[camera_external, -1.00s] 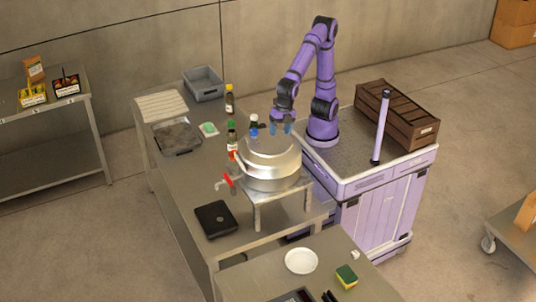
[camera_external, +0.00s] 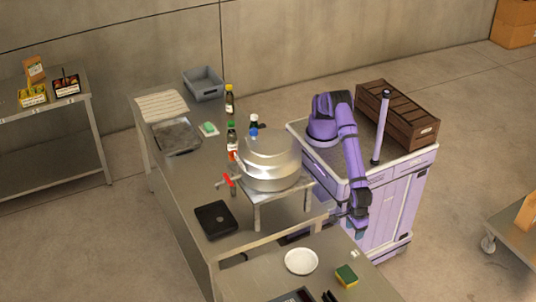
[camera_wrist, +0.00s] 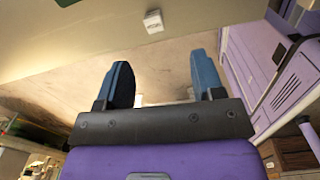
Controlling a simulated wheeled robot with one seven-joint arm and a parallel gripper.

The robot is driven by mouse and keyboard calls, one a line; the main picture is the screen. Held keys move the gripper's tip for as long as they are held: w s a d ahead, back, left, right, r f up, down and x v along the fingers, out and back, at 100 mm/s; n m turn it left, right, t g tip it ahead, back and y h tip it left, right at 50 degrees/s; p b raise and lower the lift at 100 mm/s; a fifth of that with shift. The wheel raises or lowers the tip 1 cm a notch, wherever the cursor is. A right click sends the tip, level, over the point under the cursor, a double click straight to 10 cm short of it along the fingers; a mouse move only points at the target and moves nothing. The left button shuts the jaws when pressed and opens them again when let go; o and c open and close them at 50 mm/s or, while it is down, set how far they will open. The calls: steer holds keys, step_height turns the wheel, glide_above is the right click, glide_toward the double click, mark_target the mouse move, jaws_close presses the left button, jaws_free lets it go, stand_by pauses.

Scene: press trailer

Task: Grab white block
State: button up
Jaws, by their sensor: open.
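The small white block (camera_external: 354,254) lies on the near steel table, to the right of a white plate. It also shows in the wrist view (camera_wrist: 153,21), near the top edge and beyond my fingertips. My gripper (camera_external: 360,231) hangs low just behind the block in the external view, close to the table's back edge. In the wrist view my gripper (camera_wrist: 163,80) has its two blue fingers wide apart with nothing between them. The gripper and the block are apart.
The white plate (camera_external: 301,261) and a yellow-green sponge (camera_external: 346,276) are on the near table beside the block. A large metal pot (camera_external: 268,163) stands on a raised stand to the left of my arm. A black scale (camera_external: 216,220) lies on the long table.

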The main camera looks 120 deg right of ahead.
mark_target(358, 252)
steer(key=shift+n, duration=0.8)
steer(key=s+f, duration=0.1)
steer(key=f, duration=0.2)
steer(key=s+a+f, duration=0.1)
steer(key=f, duration=0.2)
steer(key=s+a+f, duration=0.1)
steer(key=f, duration=0.2)
steer(key=shift+a, duration=0.2)
steer(key=shift+w+d+f, duration=0.1)
steer(key=shift+d+f, duration=0.1)
steer(key=shift+f, duration=1.1)
steer(key=shift+d+f, duration=0.15)
steer(key=shift+f, duration=1.15)
steer(key=c, duration=1)
